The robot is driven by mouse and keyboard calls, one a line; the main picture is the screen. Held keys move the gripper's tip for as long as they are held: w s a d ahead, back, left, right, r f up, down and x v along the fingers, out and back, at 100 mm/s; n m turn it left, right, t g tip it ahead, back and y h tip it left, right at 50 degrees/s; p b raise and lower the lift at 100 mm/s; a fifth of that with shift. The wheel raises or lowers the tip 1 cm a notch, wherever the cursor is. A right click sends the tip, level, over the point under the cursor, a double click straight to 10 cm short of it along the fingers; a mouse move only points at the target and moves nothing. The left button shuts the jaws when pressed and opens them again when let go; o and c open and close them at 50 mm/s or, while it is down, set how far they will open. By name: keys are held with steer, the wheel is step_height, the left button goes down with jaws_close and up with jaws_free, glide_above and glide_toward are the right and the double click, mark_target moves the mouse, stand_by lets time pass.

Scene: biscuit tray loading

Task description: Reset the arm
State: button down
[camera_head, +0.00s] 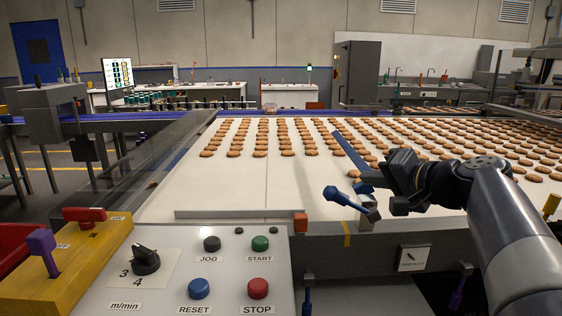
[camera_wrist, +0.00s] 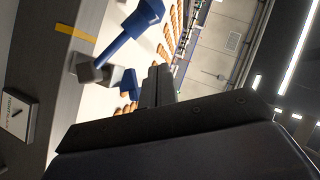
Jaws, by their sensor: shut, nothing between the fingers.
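My gripper (camera_head: 384,183) is at the end of my arm, above the near edge of the conveyor belt, pointing left. Its dark fingers lie together in the wrist view (camera_wrist: 156,84), with nothing between them. A blue lever with a grey block (camera_head: 352,203) stands on the conveyor's front edge just left of the gripper. It also shows in the wrist view (camera_wrist: 122,42), apart from the fingers. Rows of brown biscuits (camera_head: 420,158) lie on the pale belt (camera_head: 215,190) behind and beside my arm.
A control panel (camera_head: 215,265) with JOG, START, RESET and STOP buttons and a dial stands at front left. Beside it is a yellow box (camera_head: 75,265) with red and purple handles. The near-left belt is bare. Benches and a grey cabinet (camera_head: 357,75) stand at the back.

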steer(key=d+f+m+t+y+p, duration=0.1)
steer(key=d+f+m+t+y, duration=0.1)
steer(key=d+m, duration=0.6)
steer(key=shift+w+d+f+m+t+y, duration=0.2)
steer(key=shift+d+m+t+y, duration=0.25)
steer(key=shift+t+y, duration=0.6)
steer(key=shift+s, duration=0.1)
